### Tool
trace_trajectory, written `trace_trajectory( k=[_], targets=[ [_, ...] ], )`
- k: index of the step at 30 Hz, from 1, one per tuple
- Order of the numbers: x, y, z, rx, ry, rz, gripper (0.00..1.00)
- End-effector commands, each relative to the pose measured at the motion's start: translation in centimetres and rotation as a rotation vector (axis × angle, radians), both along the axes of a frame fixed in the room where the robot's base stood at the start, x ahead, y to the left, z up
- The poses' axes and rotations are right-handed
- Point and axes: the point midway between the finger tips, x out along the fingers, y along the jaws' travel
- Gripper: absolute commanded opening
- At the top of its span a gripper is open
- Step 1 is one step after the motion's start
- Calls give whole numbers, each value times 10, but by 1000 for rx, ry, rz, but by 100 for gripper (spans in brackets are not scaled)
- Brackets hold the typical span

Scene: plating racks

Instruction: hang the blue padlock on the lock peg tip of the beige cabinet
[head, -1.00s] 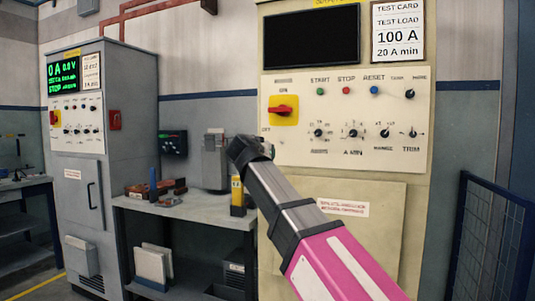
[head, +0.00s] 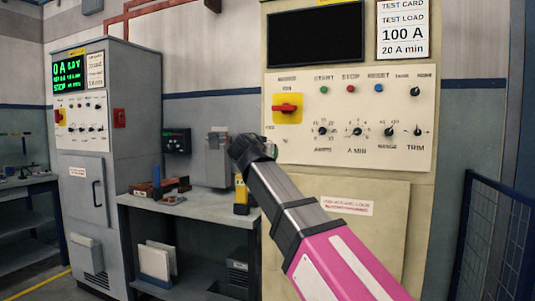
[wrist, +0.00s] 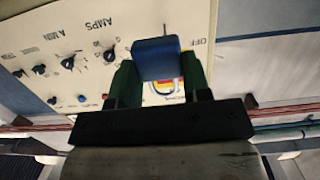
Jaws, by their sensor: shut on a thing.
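The blue padlock (wrist: 156,58) shows in the wrist view. My gripper (wrist: 160,75) is shut on it, with one green finger on each side of its body. In the head view my gripper (head: 264,148) is in front of the left edge of the beige cabinet (head: 376,232), and the padlock cannot be made out there. The red and yellow switch (head: 287,109) is just above my gripper in the head view. In the wrist view the padlock partly covers this switch. I cannot clearly make out the lock peg tip, or whether the padlock touches the cabinet.
A workbench (head: 205,207) with tools and a grey device stands left of the beige cabinet. A grey cabinet (head: 132,150) with a green display stands farther left. A blue mesh barrier (head: 488,245) is at the right.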

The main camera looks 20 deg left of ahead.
Motion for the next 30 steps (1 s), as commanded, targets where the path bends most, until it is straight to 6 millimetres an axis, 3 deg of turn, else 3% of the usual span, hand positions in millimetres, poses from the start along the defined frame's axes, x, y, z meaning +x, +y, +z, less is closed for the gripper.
trace_trajectory(
  k=[30],
  targets=[
    [-29, 2, 8, 0, 0, 0, 19]
  ],
)
